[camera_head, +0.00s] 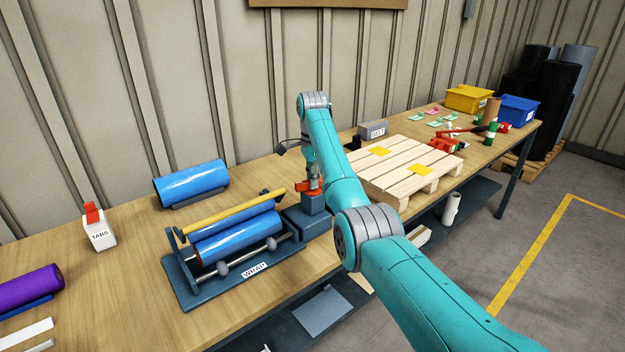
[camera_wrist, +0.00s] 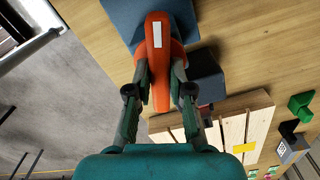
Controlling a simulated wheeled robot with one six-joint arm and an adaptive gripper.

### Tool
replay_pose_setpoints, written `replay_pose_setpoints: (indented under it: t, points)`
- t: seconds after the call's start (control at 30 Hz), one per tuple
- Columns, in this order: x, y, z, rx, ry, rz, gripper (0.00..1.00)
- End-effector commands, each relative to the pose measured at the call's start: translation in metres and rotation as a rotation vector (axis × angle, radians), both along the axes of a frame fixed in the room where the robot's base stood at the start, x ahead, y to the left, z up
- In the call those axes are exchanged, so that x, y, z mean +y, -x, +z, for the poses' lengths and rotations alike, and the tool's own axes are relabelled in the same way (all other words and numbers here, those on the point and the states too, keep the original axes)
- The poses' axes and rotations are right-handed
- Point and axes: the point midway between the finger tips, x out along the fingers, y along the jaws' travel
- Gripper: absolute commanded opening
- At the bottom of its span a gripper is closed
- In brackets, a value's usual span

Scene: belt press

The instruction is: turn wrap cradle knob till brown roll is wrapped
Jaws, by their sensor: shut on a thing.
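The wrap cradle (camera_head: 180,283), labelled WRAP, stands on the bench at centre left. An orange knob (camera_head: 306,186) tops the blue-grey block at the cradle's right end. In the wrist view the knob (camera_wrist: 158,28) has a white stripe. My gripper (camera_wrist: 160,72) is shut on the knob, one finger on each side. In the head view my arm mostly hides the fingers.
Another blue roll (camera_head: 190,184) lies behind the cradle. A TABS box (camera_head: 100,233) and a purple roll (camera_head: 30,290) are at left. A wooden pallet (camera_head: 405,170) stands right of my arm. Yellow (camera_head: 468,98) and blue (camera_head: 518,111) bins and a brown cylinder (camera_head: 491,111) are farther right.

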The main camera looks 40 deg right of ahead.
Motion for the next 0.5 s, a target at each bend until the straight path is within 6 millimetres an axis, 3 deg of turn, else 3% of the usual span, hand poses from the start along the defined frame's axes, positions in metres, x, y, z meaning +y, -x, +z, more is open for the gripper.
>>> replay_pose_setpoints:
  t: [0.33, 0.37, 0.4, 0.43, 0.5]
  points:
    - [0.0002, -0.0003, 0.0001, -0.001, 0.000, -0.001, 0.00]
    - [0.0002, -0.0003, 0.0001, -0.001, 0.000, -0.001, 0.26]
    - [0.0002, -0.0003, 0.0001, -0.001, 0.000, -0.001, 0.36]
    - [0.0002, -0.0003, 0.0001, -0.001, 0.000, -0.001, 0.43]
    - [0.0001, -0.0003, 0.0001, -0.001, 0.000, -0.001, 0.46]
